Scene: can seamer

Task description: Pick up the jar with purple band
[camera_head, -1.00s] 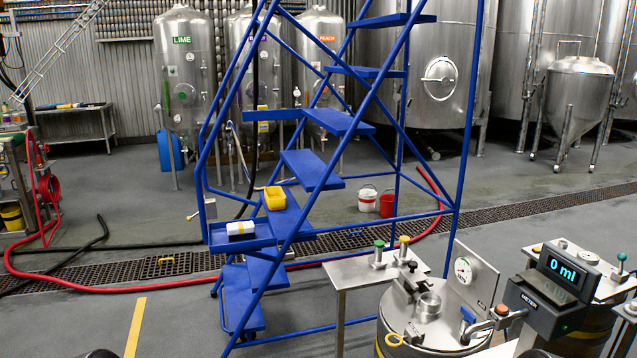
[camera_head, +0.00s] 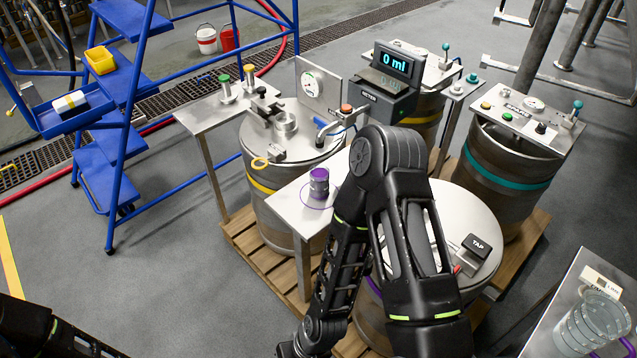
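A small jar with purple on it (camera_head: 319,184) stands upright on a narrow steel bench, inside a thin purple ring drawn on the surface. A larger clear glass vessel (camera_head: 592,325) stands on a metal stand at the bottom right, with something purple beside it that the frame edge cuts off. My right arm is bent in front of the bench, its elbow just right of the small jar. The forearm runs down to the bottom edge, and no fingertips show. Only dark links of my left arm show at the bottom left. I see neither gripper's fingers.
Behind the bench are a steel drum with a yellow band (camera_head: 262,178), a black meter reading 0 ml (camera_head: 385,92) and a drum with a teal band (camera_head: 500,172). A steel lid with a TAP block (camera_head: 480,245) is right of my arm. Blue steps (camera_head: 113,150) stand left.

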